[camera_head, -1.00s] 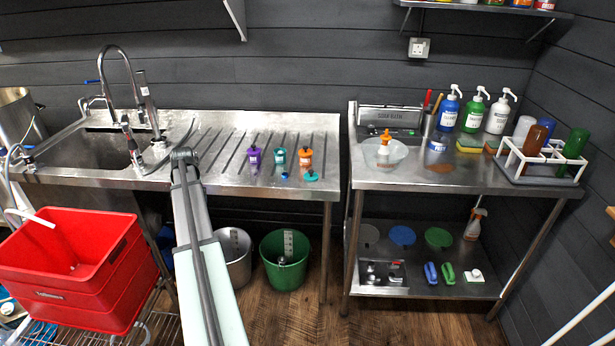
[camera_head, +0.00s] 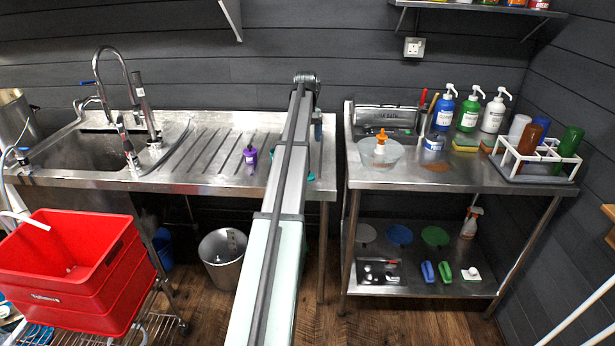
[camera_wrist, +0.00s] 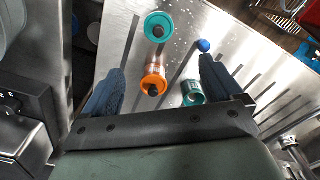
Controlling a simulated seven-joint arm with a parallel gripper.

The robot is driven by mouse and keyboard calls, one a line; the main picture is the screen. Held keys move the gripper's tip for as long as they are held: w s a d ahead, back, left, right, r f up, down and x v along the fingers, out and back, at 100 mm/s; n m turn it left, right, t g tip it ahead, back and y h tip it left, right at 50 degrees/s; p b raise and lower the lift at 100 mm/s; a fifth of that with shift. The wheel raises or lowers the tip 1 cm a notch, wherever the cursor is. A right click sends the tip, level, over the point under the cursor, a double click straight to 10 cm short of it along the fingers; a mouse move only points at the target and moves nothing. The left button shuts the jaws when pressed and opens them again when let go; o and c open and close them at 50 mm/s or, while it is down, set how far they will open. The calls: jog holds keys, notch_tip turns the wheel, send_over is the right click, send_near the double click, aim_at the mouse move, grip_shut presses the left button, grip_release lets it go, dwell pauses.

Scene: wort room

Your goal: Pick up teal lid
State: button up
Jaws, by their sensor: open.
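The teal lid (camera_wrist: 158,27), a round disc with a dark knob, lies on the steel drainer in the wrist view. In the head view, only a sliver of the teal lid (camera_head: 311,176) shows beside my arm. My gripper (camera_wrist: 160,72) is open and empty, its blue fingers apart. The lid lies beyond the fingertips, towards the top of the wrist view. An orange-topped bottle (camera_wrist: 153,84) stands between the fingers in that view, and a teal container (camera_wrist: 192,93) is by the right finger. In the head view my arm hides most of these.
A purple bottle (camera_head: 250,155) stands left of my arm. The sink (camera_head: 80,150) is at the left. A second steel table (camera_head: 400,178) with a bowl (camera_head: 375,154) stands right, across a gap.

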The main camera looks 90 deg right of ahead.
jog(key=f, duration=0.8)
jog(key=shift+s+f, duration=0.1)
jog(key=shift+s, duration=0.25)
jog(key=shift+w+a+f, duration=0.1)
jog(key=shift+a+f, duration=0.05)
jog(key=shift+f, duration=1.2)
jog(key=shift+w+a+f, duration=0.1)
jog(key=shift+f, duration=1.25)
jog(key=c, duration=1.1)
jog(key=shift+r, duration=0.1)
